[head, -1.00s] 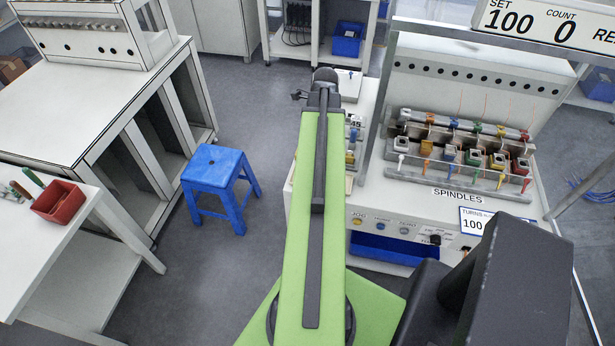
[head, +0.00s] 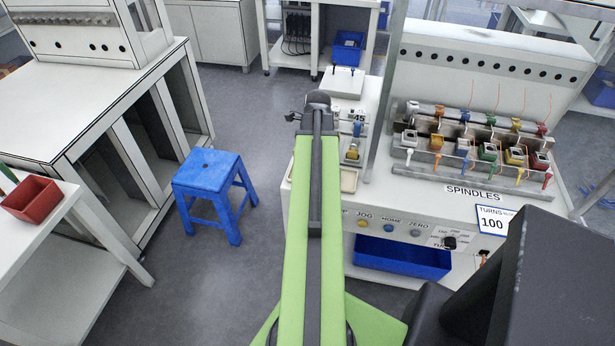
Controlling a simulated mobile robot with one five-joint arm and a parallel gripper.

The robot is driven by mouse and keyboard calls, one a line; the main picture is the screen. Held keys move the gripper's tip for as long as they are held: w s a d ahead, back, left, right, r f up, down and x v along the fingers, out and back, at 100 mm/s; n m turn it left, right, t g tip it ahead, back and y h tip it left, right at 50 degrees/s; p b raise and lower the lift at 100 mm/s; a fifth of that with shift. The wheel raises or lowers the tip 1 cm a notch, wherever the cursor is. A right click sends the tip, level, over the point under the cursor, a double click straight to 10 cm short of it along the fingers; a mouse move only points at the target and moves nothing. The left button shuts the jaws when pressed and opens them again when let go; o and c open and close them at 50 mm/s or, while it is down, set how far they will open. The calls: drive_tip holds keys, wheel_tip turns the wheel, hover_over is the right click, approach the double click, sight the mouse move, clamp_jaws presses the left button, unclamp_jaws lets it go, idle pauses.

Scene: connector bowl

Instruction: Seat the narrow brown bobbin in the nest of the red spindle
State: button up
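A row of spindles stands on the white machine at the right. The red spindle (head: 541,161) is at the right end of the row, with a red lever below it. It is too small to tell whether its nest holds anything. I cannot pick out a narrow brown bobbin; small parts, one yellowish (head: 353,151), sit in a holder beside my arm, partly hidden by it. My green arm reaches forward up the middle of the view. A dark bit of my gripper (head: 293,116) shows at its far end, left of the spindles and well apart from them. Its fingers cannot be made out.
A blue stool (head: 208,178) stands on open floor left of my arm. A white bench with a red bin (head: 32,198) is at the left. A blue tray (head: 402,257) sits under the machine's front panel. A grey upright post stands between my arm and the spindles.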

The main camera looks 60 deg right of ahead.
drive_tip(key=shift+f, duration=0.65)
drive_tip(key=shift+r, duration=0.2)
clamp_jaws()
